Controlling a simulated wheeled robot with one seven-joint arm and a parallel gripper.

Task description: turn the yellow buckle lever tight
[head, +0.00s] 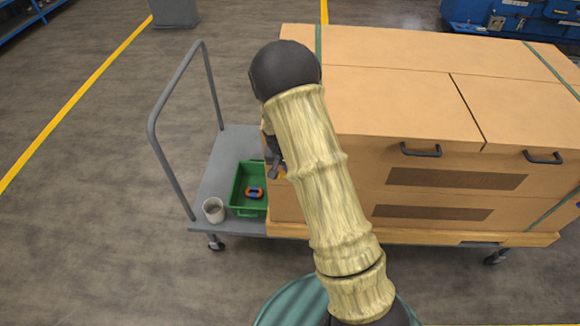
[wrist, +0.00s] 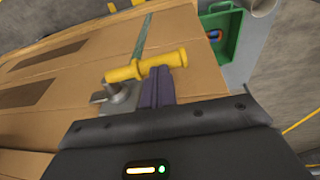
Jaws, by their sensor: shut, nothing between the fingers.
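The yellow buckle lever (wrist: 146,65) shows in the wrist view as a yellow bar with a thicker end, mounted by a grey metal buckle (wrist: 120,97) on the side of a large cardboard crate. A green strap (wrist: 143,36) runs over the crate by the lever. My gripper (wrist: 160,72) is shut and empty, its dark fingers right against or just beside the lever near its thicker end; I cannot tell whether they touch. In the head view my arm hides most of the gripper and the lever.
The cardboard crate (head: 390,100) stands on a grey trolley (head: 222,165) with a tall push handle. A green bin (head: 236,207) with an orange and blue item (head: 254,192) and a pale cup (head: 213,210) stand at the trolley's left end. Floor to the left is open.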

